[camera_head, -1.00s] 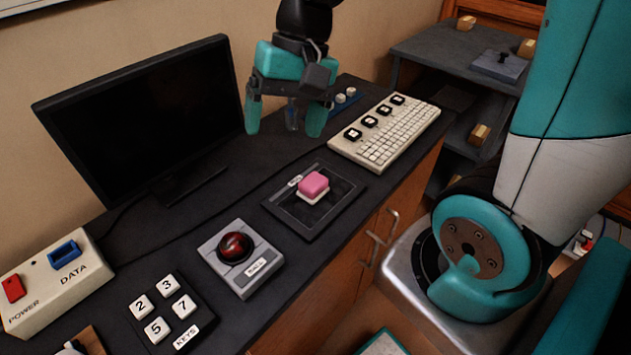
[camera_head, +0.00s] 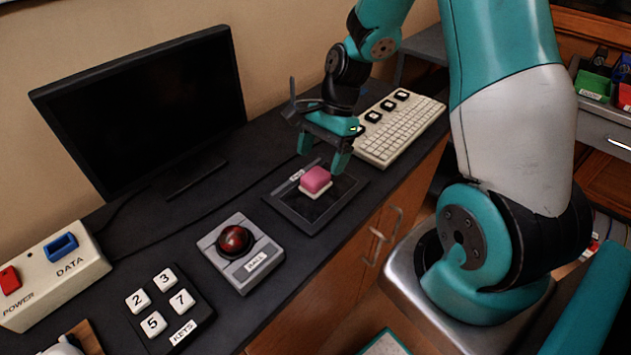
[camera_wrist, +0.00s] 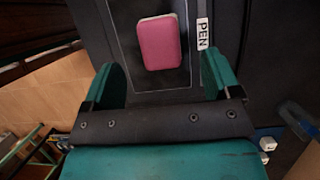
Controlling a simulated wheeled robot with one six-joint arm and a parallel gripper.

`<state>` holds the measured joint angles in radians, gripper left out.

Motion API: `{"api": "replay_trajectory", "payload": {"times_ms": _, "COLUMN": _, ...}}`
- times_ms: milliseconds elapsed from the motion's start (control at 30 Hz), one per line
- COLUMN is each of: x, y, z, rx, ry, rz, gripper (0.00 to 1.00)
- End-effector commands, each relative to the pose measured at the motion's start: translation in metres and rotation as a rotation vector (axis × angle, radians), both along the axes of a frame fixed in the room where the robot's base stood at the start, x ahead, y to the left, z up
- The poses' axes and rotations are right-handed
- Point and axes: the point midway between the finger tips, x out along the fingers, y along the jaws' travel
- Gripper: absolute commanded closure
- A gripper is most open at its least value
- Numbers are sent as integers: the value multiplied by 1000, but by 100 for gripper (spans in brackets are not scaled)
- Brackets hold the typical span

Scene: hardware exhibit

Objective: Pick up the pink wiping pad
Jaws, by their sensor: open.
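The pink wiping pad (camera_head: 315,179) has a pale underside and lies on a dark, shallow tray (camera_head: 296,212) on the desk. In the wrist view the pad (camera_wrist: 160,43) lies just ahead of the fingertips, roughly centred between them. My gripper (camera_head: 323,152) is open and empty, above and a little behind the pad in the head view. In the wrist view the teal fingers of my gripper (camera_wrist: 164,80) stand apart, one towards each side of the pad. A white label reading PEN (camera_wrist: 203,33) is on the tray beside the right finger.
A white keyboard (camera_head: 402,130) lies right of the gripper. A monitor (camera_head: 140,105) stands at the back left. A red trackball on a grey base (camera_head: 240,260), a number key block (camera_head: 165,310) and a DATA box (camera_head: 60,272) stand to the left. The desk's front edge runs close by the tray.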

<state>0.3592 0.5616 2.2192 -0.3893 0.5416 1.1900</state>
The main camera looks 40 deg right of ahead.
Motion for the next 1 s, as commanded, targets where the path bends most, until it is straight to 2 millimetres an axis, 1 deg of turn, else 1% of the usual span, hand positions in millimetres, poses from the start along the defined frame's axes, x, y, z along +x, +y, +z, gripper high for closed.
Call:
{"api": "replay_trajectory", "payload": {"times_ms": 167, "x": -1, "y": 4, "z": -12, "rx": 1, "ry": 2, "rz": 1, "gripper": 17}}
{"api": "replay_trajectory", "payload": {"times_ms": 300, "x": -4, "y": 12, "z": -33, "rx": 2, "ry": 4, "rz": 2, "gripper": 17}}
{"api": "replay_trajectory", "payload": {"times_ms": 433, "x": -5, "y": 17, "z": -48, "rx": 1, "ry": 2, "rz": 1, "gripper": 17}}
{"api": "replay_trajectory", "payload": {"times_ms": 533, "x": -5, "y": 19, "z": -53, "rx": -1, "ry": -1, "rz": 1, "gripper": 17}}
{"api": "replay_trajectory", "payload": {"times_ms": 733, "x": -5, "y": 20, "z": -54, "rx": -1, "ry": -1, "rz": 1, "gripper": 17}}
{"api": "replay_trajectory", "payload": {"times_ms": 767, "x": -5, "y": 19, "z": -54, "rx": -1, "ry": -1, "rz": 1, "gripper": 22}}
{"api": "replay_trajectory", "payload": {"times_ms": 800, "x": -5, "y": 19, "z": -54, "rx": -1, "ry": -1, "rz": 1, "gripper": 31}}
{"api": "replay_trajectory", "payload": {"times_ms": 867, "x": -5, "y": 19, "z": -54, "rx": -1, "ry": -1, "rz": 1, "gripper": 45}}
{"api": "replay_trajectory", "payload": {"times_ms": 900, "x": -5, "y": 19, "z": -54, "rx": -1, "ry": -1, "rz": 1, "gripper": 54}}
{"api": "replay_trajectory", "payload": {"times_ms": 967, "x": -5, "y": 19, "z": -54, "rx": -1, "ry": -1, "rz": 1, "gripper": 68}}
{"api": "replay_trajectory", "payload": {"times_ms": 1000, "x": -5, "y": 19, "z": -53, "rx": -1, "ry": -1, "rz": 1, "gripper": 70}}
